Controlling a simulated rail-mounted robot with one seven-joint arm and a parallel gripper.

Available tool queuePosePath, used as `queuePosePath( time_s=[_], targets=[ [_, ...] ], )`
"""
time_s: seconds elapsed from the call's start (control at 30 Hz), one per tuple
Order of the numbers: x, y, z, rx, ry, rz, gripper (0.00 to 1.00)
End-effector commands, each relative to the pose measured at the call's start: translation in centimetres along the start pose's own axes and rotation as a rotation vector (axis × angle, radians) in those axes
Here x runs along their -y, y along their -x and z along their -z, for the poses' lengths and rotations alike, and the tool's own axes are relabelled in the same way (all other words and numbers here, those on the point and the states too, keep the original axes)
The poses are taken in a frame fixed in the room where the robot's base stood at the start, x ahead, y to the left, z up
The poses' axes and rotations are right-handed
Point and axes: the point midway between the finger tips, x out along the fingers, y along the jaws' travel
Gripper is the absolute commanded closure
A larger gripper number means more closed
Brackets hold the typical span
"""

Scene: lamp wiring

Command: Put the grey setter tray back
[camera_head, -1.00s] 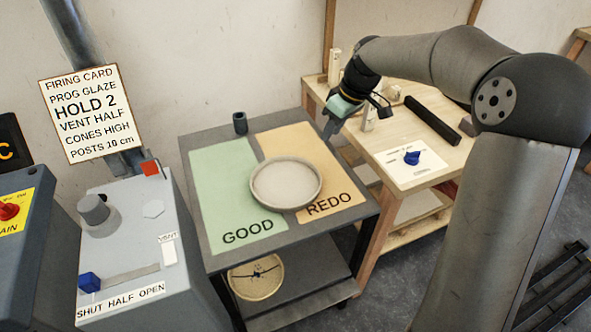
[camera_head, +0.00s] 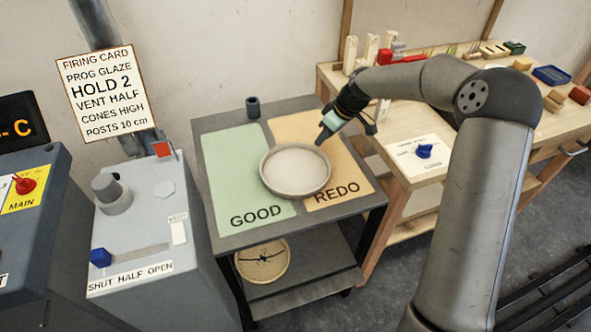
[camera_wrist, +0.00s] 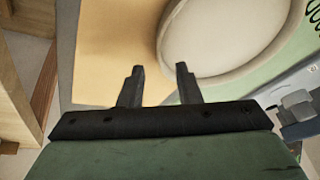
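The grey setter tray (camera_head: 296,170) is a round, shallow dish with a raised rim. It lies on the small dark table across the green GOOD mat (camera_head: 228,165) and the tan REDO mat (camera_head: 345,180). It looks empty. My gripper (camera_head: 322,140) is above the REDO side, just beyond the tray's upper right rim. In the wrist view my gripper (camera_wrist: 160,82) has its two fingers apart with nothing between them. The tray (camera_wrist: 222,35) shows just past the right fingertip there, and I cannot tell whether they touch.
A small dark cup (camera_head: 253,107) stands at the table's back edge. A round pale dish (camera_head: 263,262) sits on the lower shelf. The grey control box (camera_head: 140,225) is at left. The wooden bench (camera_head: 400,160) with blocks and a blue knob stands at right.

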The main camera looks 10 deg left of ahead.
Motion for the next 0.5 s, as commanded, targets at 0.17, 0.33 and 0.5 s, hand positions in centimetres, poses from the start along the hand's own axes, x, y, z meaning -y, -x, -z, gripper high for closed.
queuePosePath(
  time_s=[0.17,0.33,0.5],
  targets=[
    [0.1,-2.1,0.2,0.001,-0.001,0.004,0.69],
    [0.1,-4.5,0.2,0.001,-0.001,0.001,0.69],
    [0.0,-5.1,0.2,-0.001,0.000,-0.001,0.69]
  ],
)
